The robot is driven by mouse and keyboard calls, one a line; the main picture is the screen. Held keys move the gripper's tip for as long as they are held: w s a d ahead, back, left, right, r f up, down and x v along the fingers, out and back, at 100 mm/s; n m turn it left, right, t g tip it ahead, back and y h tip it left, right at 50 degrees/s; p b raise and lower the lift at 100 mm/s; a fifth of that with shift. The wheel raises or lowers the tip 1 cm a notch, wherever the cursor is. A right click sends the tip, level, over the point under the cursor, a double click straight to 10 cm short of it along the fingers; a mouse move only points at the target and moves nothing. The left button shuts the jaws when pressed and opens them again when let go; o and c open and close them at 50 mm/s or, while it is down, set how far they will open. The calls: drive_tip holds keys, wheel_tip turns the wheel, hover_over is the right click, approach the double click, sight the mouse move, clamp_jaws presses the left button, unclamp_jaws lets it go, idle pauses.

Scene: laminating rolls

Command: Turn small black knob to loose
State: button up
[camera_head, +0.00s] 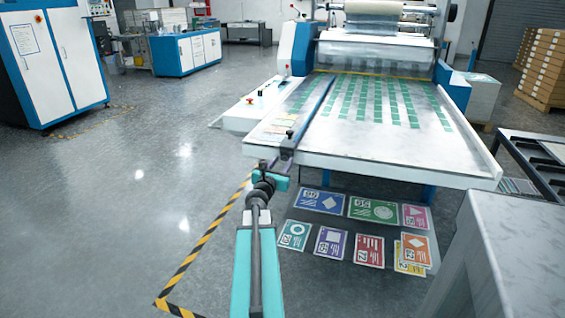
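The laminating machine has a wide pale feed table (400,150) with rows of green rectangles on it. A long dark guide bar (318,105) runs along the table's left part. A small dark knob-like part (290,133) shows by the near end of this bar; it is too small to tell its setting. My teal arm reaches up from the bottom, and my gripper (285,160) is at the table's front left edge, close to the bar's near end. Its fingers are too small and dark to make out.
Colourful printed sheets (373,210) lie below the table's front edge. A grey block (520,250) stands at lower right, with a dark-framed rack (540,165) behind it. Yellow-black tape (205,240) marks the floor. Open floor lies left, before blue-white cabinets (55,60).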

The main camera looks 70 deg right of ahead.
drive_tip(key=shift+d, duration=0.3)
clamp_jaws()
